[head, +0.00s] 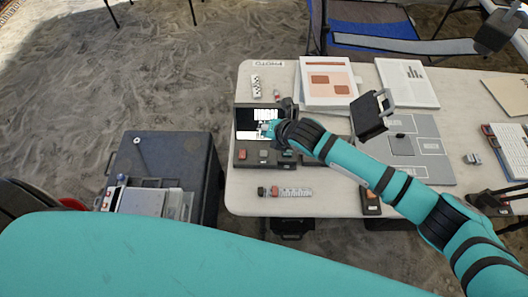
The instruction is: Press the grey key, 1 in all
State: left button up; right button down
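A dark console (237,143) with a lit screen (247,125) stands at the left end of the white table. The fingers are too small and covered to tell open from shut. I cannot tell whether they touch the console. The grey key is uncovered. My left gripper is not in view.
A strip with a red end (290,191) lies in front of the console. Printed sheets (327,80), a grey board (432,150) and a dark device with a pale frame (370,115) are to the right. A dark case (165,150) stands left of the table.

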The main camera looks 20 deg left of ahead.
jog(key=shift+f, duration=0.1)
jog(key=b, duration=0.7)
send_over(266, 152)
notch_tip(266, 152, down, 8)
jog(key=shift+r, duration=0.2)
jog(key=shift+f, duration=0.5)
jog(key=shift+f+b, duration=0.15)
jog(key=shift+b, duration=0.2)
jog(key=shift+f, duration=0.3)
jog(key=shift+s+f+b, duration=0.1)
jog(key=shift+f+b, duration=0.3)
jog(key=shift+f, duration=0.05)
dwell(0.7)
dwell(0.4)
jog(key=shift+r+p, duration=0.85)
jog(key=shift+r, duration=0.05)
jog(key=shift+r, duration=0.1)
